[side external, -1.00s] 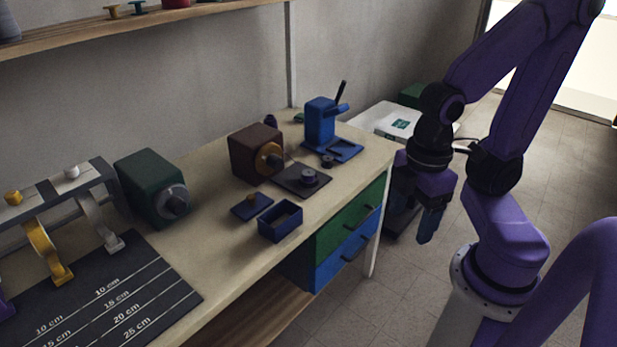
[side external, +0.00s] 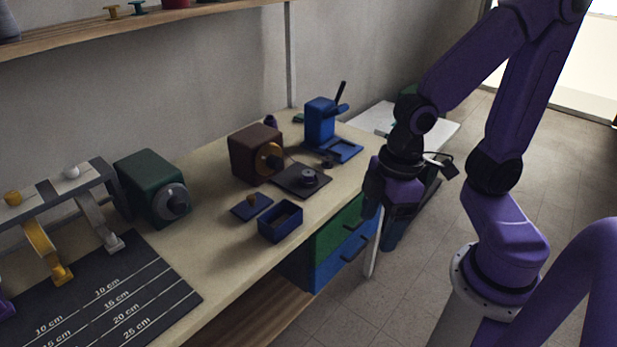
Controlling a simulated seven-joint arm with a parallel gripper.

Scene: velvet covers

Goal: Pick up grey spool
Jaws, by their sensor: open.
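A small dark grey spool (side external: 309,178) stands on a flat dark square plate (side external: 288,184) near the front edge of the workbench. My gripper (side external: 381,222) hangs pointing down, open and empty, off the bench's right front edge. It is to the right of the spool and apart from it. Nothing hides the spool.
A brown box with an orange disc (side external: 254,154) stands behind the plate, and a blue press (side external: 322,128) behind it to the right. A blue open tray (side external: 281,222) and a small blue slab with a brown knob (side external: 251,206) lie to its left. Drawers (side external: 341,237) sit below.

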